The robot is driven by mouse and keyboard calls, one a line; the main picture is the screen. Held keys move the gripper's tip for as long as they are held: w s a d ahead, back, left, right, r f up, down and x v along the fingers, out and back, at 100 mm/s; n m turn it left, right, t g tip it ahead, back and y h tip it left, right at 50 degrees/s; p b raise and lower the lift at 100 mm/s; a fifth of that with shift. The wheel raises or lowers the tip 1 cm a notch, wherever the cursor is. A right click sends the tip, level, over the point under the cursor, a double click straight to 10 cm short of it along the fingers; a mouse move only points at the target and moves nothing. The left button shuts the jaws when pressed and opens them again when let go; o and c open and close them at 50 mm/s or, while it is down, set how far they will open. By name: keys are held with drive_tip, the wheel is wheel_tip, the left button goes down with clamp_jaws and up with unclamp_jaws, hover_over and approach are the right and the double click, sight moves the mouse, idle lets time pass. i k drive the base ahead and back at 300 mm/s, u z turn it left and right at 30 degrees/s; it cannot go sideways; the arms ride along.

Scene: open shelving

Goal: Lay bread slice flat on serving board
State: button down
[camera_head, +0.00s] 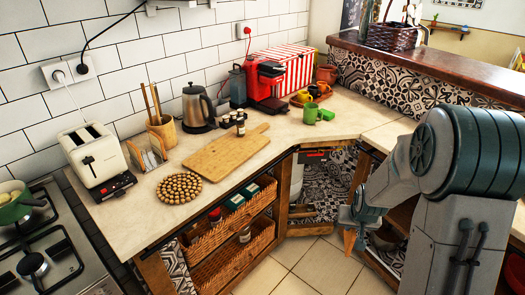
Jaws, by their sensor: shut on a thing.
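The serving board (226,152) is a flat wooden board with a handle, lying on the counter with its top bare. My gripper (350,234) hangs at the right of centre, low in front of the corner cabinets, well apart from the board. It is shut on a narrow tan-brown thing that looks like the bread slice (349,241), seen nearly edge-on. The slice is small here, and my arm partly hides the fingers.
A cream toaster (97,153) and a round beaded trivet (179,188) are left of the board. A kettle (197,107) and small dark jars (240,124) stand behind it. A green mug (312,113) is at the right. The counter's front edge lies between my gripper and the board.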

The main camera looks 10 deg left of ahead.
sight(221, 159)
drive_tip(key=z, duration=0.3)
drive_tip(key=k, duration=0.95)
drive_tip(key=u, duration=1.1)
drive_tip(key=i, duration=1)
